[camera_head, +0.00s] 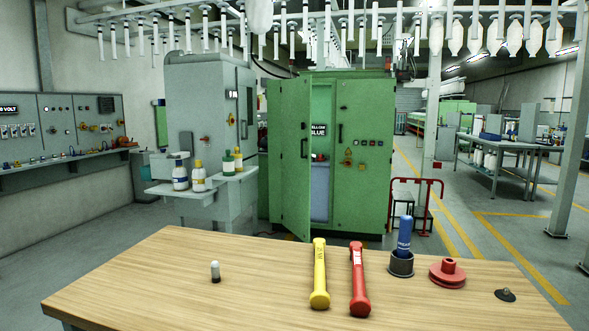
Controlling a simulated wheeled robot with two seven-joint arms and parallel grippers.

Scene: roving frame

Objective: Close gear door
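A green metal cabinet (364,170) stands on the floor beyond the wooden table. Its left door (289,150) is swung outward, with a dark handle on it. A tall gap between this door and the right-hand panel shows a pale interior (321,175) and a dark label with white lettering. The right-hand panel carries a dark handle, several small buttons and yellow warning marks, and looks flush with the cabinet front. Which part is called the gear door is not labelled legibly; the left door is the one seen open. Neither of my grippers is in view.
A wooden table (150,272) fills the foreground. It holds a yellow bar (319,272), a red bar (358,280), a blue cylinder (404,236) in a grey cup and a red pulley (447,273). A grey machine (205,110) stands left of the cabinet; a red barrier (432,183) stands right.

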